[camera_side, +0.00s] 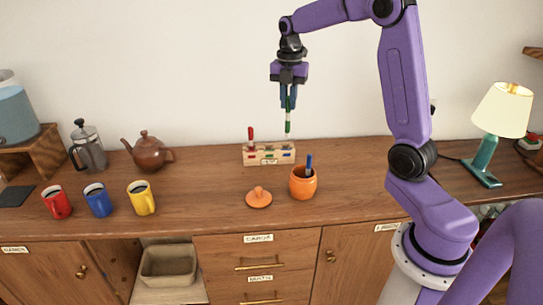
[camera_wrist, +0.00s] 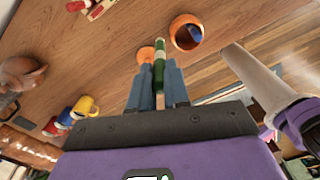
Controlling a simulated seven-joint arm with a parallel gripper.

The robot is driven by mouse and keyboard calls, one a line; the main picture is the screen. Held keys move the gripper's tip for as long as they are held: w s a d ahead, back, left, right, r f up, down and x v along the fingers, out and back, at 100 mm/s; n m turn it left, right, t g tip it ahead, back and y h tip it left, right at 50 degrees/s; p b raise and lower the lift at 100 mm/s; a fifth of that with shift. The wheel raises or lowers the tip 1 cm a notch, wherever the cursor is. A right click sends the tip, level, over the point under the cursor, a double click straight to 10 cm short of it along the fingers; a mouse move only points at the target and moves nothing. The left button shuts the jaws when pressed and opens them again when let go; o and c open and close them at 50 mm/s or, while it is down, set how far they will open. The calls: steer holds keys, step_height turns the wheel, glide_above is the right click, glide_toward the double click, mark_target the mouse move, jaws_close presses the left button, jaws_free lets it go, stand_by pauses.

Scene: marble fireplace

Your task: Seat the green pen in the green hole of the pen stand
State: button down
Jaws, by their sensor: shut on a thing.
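My gripper (camera_side: 288,96) is shut on the green pen (camera_side: 288,122) and holds it upright, tip down. In the wrist view the green pen (camera_wrist: 159,66) is between my fingers, and part of the stand (camera_wrist: 96,8) shows at the top edge. The green hole cannot be made out.
An orange pot (camera_side: 303,184) with a blue pen (camera_side: 309,163) stands in front of the stand, its lid (camera_side: 259,198) beside it. Mugs, a brown teapot (camera_side: 148,152) and a French press (camera_side: 88,148) are left. A lamp (camera_side: 497,125) is right. Counter between teapot and stand is clear.

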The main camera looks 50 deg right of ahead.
steer(key=w+d+f, duration=0.6)
steer(key=w+f, duration=0.2)
steer(key=w, duration=0.5)
step_height(320, 180, down, 8)
steer(key=shift+s+f, duration=0.15)
steer(key=shift+s, duration=0.05)
steer(key=shift+d+f, duration=0.1)
steer(key=c, duration=1.1)
jaws_free()
